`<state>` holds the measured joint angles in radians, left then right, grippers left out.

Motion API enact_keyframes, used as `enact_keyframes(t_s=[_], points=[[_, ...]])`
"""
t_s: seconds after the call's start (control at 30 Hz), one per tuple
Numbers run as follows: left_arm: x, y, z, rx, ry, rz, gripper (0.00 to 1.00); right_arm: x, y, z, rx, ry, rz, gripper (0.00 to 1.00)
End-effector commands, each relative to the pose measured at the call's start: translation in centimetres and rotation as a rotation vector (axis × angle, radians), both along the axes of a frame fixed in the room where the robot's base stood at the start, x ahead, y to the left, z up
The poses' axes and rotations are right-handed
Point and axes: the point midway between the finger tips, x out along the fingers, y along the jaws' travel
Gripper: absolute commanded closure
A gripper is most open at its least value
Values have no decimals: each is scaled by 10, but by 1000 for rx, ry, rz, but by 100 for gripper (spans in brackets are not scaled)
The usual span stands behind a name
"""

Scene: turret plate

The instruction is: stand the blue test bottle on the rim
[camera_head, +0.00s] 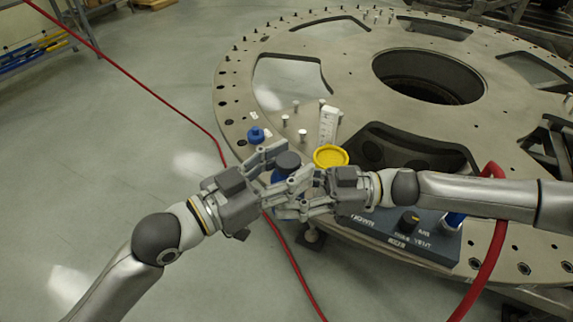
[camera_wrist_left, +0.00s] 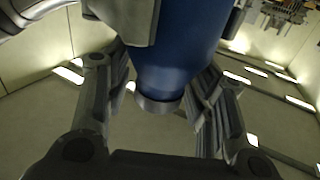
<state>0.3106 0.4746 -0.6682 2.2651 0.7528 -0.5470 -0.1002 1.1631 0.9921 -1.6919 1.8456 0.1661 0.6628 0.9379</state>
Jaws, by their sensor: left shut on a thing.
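The blue test bottle (camera_head: 285,176) with a grey cap is held in front of the turret plate's near left rim (camera_head: 232,112). My left gripper (camera_head: 284,165) is shut on it. In the left wrist view the blue body (camera_wrist_left: 182,45) and a grey end piece (camera_wrist_left: 158,104) show between the fingers. My right gripper (camera_head: 298,194) reaches in from the right, close beside the bottle. Its fingers overlap the bottle and the left fingers, so its opening and any contact are unclear. The bottle's lower part is mostly hidden in the head view.
On the plate stand a small blue-topped item (camera_head: 256,134), a yellow round lid (camera_head: 331,155), a white marked block (camera_head: 329,121) and several pins. A dark control box (camera_head: 400,232) sits at the near edge. A red hose (camera_head: 491,255) crosses at right. Cut-outs open the plate.

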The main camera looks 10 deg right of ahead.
Motion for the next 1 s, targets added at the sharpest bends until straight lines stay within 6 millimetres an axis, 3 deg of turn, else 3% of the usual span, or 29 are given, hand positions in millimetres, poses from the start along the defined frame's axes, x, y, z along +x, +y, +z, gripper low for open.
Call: enact_keyframes(t_s=[0.03,0.17,0.2,0.23,0.27,0.37,0.77,1.0], points=[[2,1,0,2,-2,4,76,-1,1,2,4,-2,5,88],[2,1,0,3,-3,6,91,-2,1,2,4,-2,6,88],[2,2,2,-1,-6,6,91,-2,1,2,4,-2,6,42],[2,2,2,-1,-6,6,93,-2,1,2,4,-2,6,38],[2,2,2,-1,-6,6,100,-2,1,2,4,-2,6,34],[2,1,2,-1,-6,5,100,-2,1,1,3,-2,5,22],[1,1,2,-3,-5,3,100,-1,-4,0,1,-1,1,22],[1,1,2,-3,-5,3,100,-2,-43,-1,-1,-1,-4,22]])
